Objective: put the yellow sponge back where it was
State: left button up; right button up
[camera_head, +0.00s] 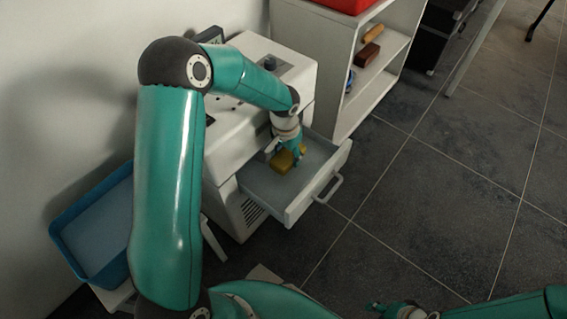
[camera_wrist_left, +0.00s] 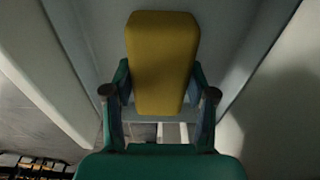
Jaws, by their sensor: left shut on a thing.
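The yellow sponge (camera_head: 283,162) is at my left gripper (camera_head: 293,153), over the inside of an open white drawer (camera_head: 262,186). In the left wrist view the sponge (camera_wrist_left: 162,60) stands out between the two fingers of my left gripper (camera_wrist_left: 160,97), which are shut on its sides. Whether the sponge touches the drawer floor I cannot tell. My right gripper (camera_head: 388,309) is at the bottom edge of the head view, over the floor and far from the drawer. Its finger opening is too small to make out.
The drawer is pulled out of a white machine (camera_head: 230,140) and has a handle (camera_head: 329,189) on its front. A white shelf (camera_head: 312,45) with several items stands behind it. A blue bin (camera_head: 75,215) is at the left.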

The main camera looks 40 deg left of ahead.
aim_at(288, 161)
pick_arm(q)
jog(key=shift+f+b, duration=0.7)
jog(key=shift+f, duration=1.55)
jog(key=shift+f, duration=0.1)
jog(key=o, duration=0.6)
jog(key=shift+o, duration=0.2)
jog(key=shift+r, duration=0.65)
jog(key=r+p, duration=0.1)
jog(key=r, duration=0.2)
jog(key=r+p, duration=0.1)
jog(key=r, duration=0.3)
jog(key=s+r+p, duration=0.1)
jog(key=r+p, duration=0.1)
jog(key=r, duration=0.2)
jog(key=shift+s, duration=0.1)
